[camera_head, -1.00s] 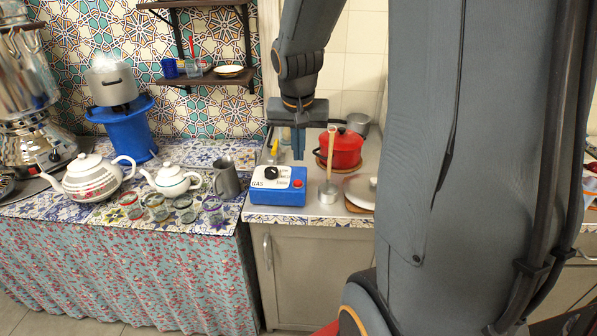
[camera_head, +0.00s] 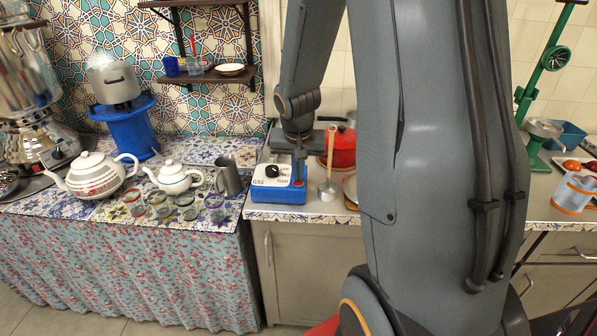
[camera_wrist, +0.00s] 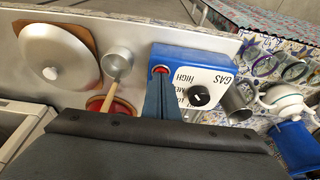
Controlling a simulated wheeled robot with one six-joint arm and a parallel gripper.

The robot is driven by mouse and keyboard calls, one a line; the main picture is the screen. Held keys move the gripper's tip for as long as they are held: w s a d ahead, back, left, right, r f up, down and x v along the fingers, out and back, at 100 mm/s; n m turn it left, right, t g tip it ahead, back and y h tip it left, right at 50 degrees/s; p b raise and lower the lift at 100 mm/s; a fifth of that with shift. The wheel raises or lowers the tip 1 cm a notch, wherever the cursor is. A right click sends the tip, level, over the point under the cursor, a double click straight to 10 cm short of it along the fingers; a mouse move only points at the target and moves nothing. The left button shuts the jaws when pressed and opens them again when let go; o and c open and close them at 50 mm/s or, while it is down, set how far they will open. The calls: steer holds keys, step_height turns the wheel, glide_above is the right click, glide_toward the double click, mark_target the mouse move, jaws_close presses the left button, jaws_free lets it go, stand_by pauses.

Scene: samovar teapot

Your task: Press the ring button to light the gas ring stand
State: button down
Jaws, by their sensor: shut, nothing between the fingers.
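A blue gas box (camera_head: 278,197) with a white top, a black knob (camera_head: 272,171) and a red button (camera_head: 299,183) sits at the front of the counter. The box also shows in the wrist view (camera_wrist: 215,62), as does the red button (camera_wrist: 160,70). My gripper (camera_head: 299,177) is shut and empty, pointing down at the button end of the box. In the wrist view its fingertips (camera_wrist: 159,80) are right beside the button, partly covering it; I cannot tell whether they touch. A blue stand (camera_head: 128,130) holds a steel pot (camera_head: 113,84); I make out no flame.
A ladle with a wooden handle (camera_head: 330,160) stands close right of the box, with a red pot (camera_head: 343,150) behind. A grey jug (camera_head: 228,179), white teapots (camera_head: 92,175) and several glasses are to the left. A lidded pan (camera_wrist: 55,55) shows in the wrist view.

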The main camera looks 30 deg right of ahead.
steer(key=shift+f+b, duration=0.75)
steer(key=shift+b, duration=0.1)
steer(key=shift+s+a+f, duration=0.1)
steer(key=shift+s+f, duration=0.1)
steer(key=shift+f, duration=0.15)
steer(key=shift+s, duration=0.1)
steer(key=shift+r, duration=0.5)
step_height(320, 180, up, 4)
steer(key=p, duration=0.3)
steer(key=b+v, duration=0.2)
steer(key=v, duration=0.7)
steer(key=shift+r, duration=0.45)
